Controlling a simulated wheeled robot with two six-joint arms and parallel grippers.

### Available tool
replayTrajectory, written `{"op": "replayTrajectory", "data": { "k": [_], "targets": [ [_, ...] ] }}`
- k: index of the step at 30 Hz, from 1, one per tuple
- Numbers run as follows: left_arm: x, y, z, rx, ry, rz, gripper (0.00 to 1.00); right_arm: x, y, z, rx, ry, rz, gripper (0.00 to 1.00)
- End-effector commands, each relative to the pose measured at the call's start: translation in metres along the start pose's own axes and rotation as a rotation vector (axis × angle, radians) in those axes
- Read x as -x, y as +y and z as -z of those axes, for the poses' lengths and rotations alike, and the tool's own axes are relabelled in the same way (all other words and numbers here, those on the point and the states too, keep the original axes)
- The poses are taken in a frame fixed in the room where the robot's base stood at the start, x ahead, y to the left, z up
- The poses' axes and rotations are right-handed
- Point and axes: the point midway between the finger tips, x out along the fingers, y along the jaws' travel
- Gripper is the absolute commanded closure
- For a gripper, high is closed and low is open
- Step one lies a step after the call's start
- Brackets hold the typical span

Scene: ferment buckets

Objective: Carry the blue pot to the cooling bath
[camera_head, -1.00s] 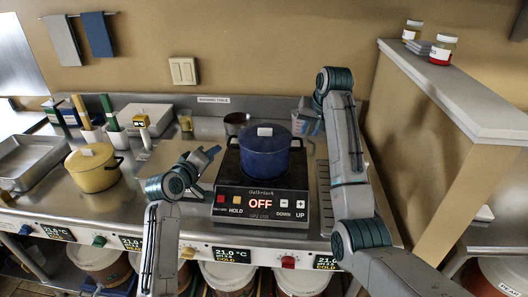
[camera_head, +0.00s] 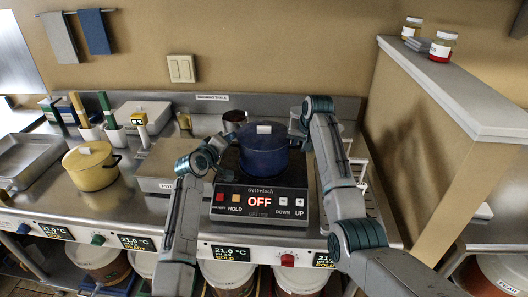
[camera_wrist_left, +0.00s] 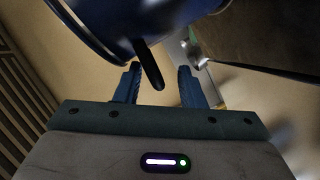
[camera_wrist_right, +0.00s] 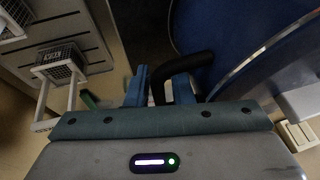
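My left gripper (camera_head: 226,146) is at the pot's left side. In the left wrist view its fingers (camera_wrist_left: 160,85) are apart, with a black pot handle (camera_wrist_left: 152,68) between or just ahead of them. My right gripper (camera_head: 296,126) is at the pot's right side. In the right wrist view its fingers (camera_wrist_right: 161,88) are apart around the other black handle (camera_wrist_right: 190,64). I cannot identify the cooling bath for certain.
A yellow pot (camera_head: 91,168) stands to the left, beside a steel basin (camera_head: 28,160) at the far left. A steel box (camera_head: 160,170) sits left of the hot plate. Utensil cups and a dark pot (camera_head: 234,118) are behind. A partition (camera_head: 455,90) rises at right.

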Motion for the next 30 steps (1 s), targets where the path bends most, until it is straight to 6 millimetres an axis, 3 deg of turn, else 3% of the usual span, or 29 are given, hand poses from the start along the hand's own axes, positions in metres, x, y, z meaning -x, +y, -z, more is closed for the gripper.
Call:
{"op": "replayTrajectory", "data": {
  "k": [8,11,14,30],
  "targets": [
    [-0.0008,0.0,0.0,0.0,0.0,0.0,0.64,-0.0009,-0.0001,0.0001,0.0,0.0,0.0,0.79],
    [-0.0008,0.0,-0.0001,0.0,0.0,0.0,0.82,-0.0008,-0.0001,0.0001,0.0,0.0,0.0,0.97],
    [-0.0007,-0.0003,-0.0001,0.0,0.0,0.0,1.0,-0.0008,0.0,0.0001,0.0,0.0,0.0,1.0],
    [-0.0006,-0.0022,-0.0009,-0.001,-0.001,0.003,1.0,-0.0006,0.0004,0.0001,0.0,0.0,-0.001,1.0]
  ]
}}
